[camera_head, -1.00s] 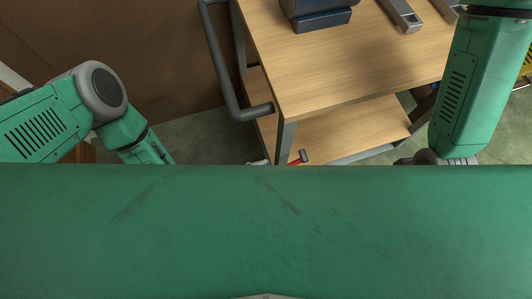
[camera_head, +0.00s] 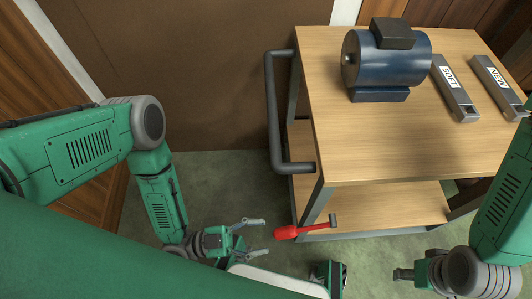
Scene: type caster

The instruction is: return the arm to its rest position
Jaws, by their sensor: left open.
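My left arm comes in from the left, bent at its grey elbow (camera_head: 148,122), with the forearm pointing down. Its left gripper (camera_head: 262,237) is open and empty, with two grey fingers spread apart and pointing right. It is in front of the cart and left of a red-handled hammer (camera_head: 287,232). My right arm comes in at the right edge. Its right gripper (camera_head: 404,274) is low in the picture, pointing left, below the cart's lower shelf. Its fingers are too small and unclear to tell open from shut.
A wooden cart (camera_head: 390,150) has a grey handle (camera_head: 273,115) on its left side. On its top are a blue motor (camera_head: 390,65), a metal bar marked SOFT (camera_head: 455,88) and one marked NEW (camera_head: 499,87). Green floor (camera_head: 215,180) is clear left of the cart.

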